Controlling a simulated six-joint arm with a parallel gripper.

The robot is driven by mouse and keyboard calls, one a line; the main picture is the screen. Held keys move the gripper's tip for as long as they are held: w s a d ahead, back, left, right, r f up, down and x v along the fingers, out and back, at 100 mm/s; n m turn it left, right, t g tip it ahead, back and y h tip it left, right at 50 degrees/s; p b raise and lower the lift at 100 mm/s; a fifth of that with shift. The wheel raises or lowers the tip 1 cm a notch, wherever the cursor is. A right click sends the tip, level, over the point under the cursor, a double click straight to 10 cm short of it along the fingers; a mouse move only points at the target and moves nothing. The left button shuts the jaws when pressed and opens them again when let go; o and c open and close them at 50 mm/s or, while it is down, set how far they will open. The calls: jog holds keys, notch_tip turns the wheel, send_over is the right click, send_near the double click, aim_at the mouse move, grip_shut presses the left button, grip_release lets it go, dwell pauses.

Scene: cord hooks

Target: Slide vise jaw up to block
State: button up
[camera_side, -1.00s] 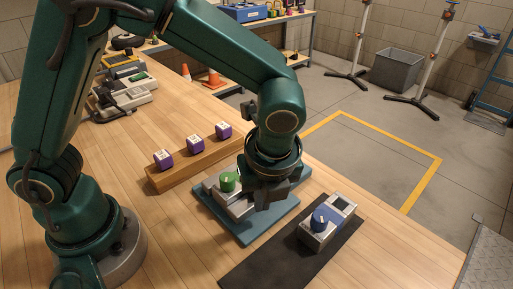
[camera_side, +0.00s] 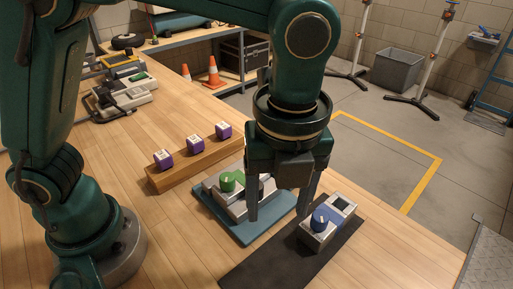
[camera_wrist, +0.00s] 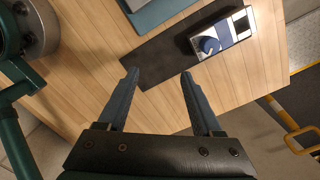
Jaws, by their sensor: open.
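The vise (camera_side: 236,207) has light grey jaws on a teal base plate (camera_side: 222,229). A green knob (camera_side: 228,182) and another green part show on it. My gripper partly covers its right side, so I cannot tell how the jaw stands to the block. My gripper (camera_side: 279,213) is open and empty, fingers pointing down, in front of the vise's right part in the side view. In the wrist view my gripper (camera_wrist: 160,74) has wide-apart fingers with nothing between them. Only a corner of the base plate (camera_wrist: 154,14) shows at the top there.
A silver device with a blue knob (camera_side: 320,219) sits on a black mat (camera_side: 270,266), right of the vise; the device also shows in the wrist view (camera_wrist: 222,37). A wooden rail (camera_side: 190,167) with three purple-and-white blocks stands behind left. Bare wood lies at front left.

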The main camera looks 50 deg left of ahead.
jog(key=w+a+f+n+h, duration=0.1)
jog(key=a+n, duration=0.2)
jog(key=a, duration=0.1)
jog(key=w+a+f+n+h, duration=0.1)
jog(key=w+a+n+h, duration=0.1)
jog(key=a+n, duration=0.1)
jog(key=w+a+f+n+h, duration=0.1)
jog(key=w+a+n+h, duration=0.1)
jog(key=a, duration=0.3)
jog(key=shift+w+a+f+n, duration=0.1)
jog(key=shift+a+f+n, duration=0.2)
jog(key=shift+a+n, duration=0.15)
jog(key=shift+x, duration=2.5)
jog(key=shift+w, duration=0.1)
grip_shut()
